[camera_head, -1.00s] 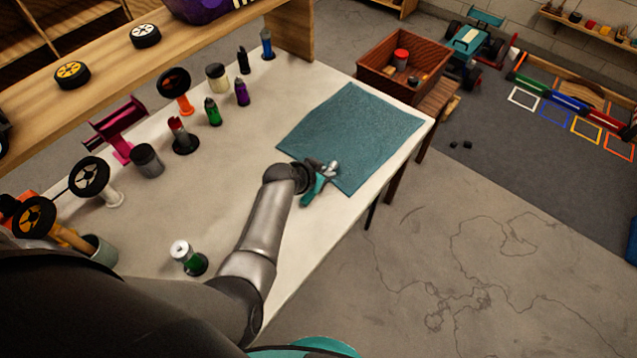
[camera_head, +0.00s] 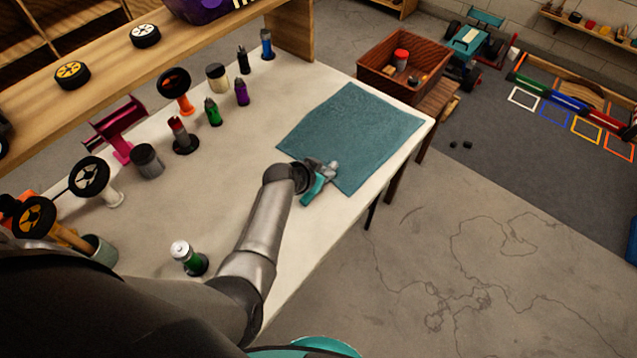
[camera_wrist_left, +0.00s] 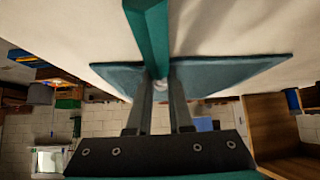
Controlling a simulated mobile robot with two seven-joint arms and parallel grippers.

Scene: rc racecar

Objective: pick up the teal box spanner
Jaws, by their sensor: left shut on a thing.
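The teal box spanner (camera_head: 313,189) is at the near edge of the teal mat (camera_head: 352,125) on the white worktop. My left gripper (camera_head: 322,171) is at the spanner and shut on it. In the left wrist view the spanner's teal bar (camera_wrist_left: 148,35) runs from the top edge down between the two fingertips (camera_wrist_left: 160,88). The part between the fingers is partly hidden. I cannot tell whether the spanner is touching the worktop. My right gripper is not in view.
Bottles and wheels on stands line the worktop's left and far side. A green bottle with a silver cap (camera_head: 188,258) stands left of my forearm. A wooden crate (camera_head: 403,64) stands past the mat. The worktop between bottles and mat is clear.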

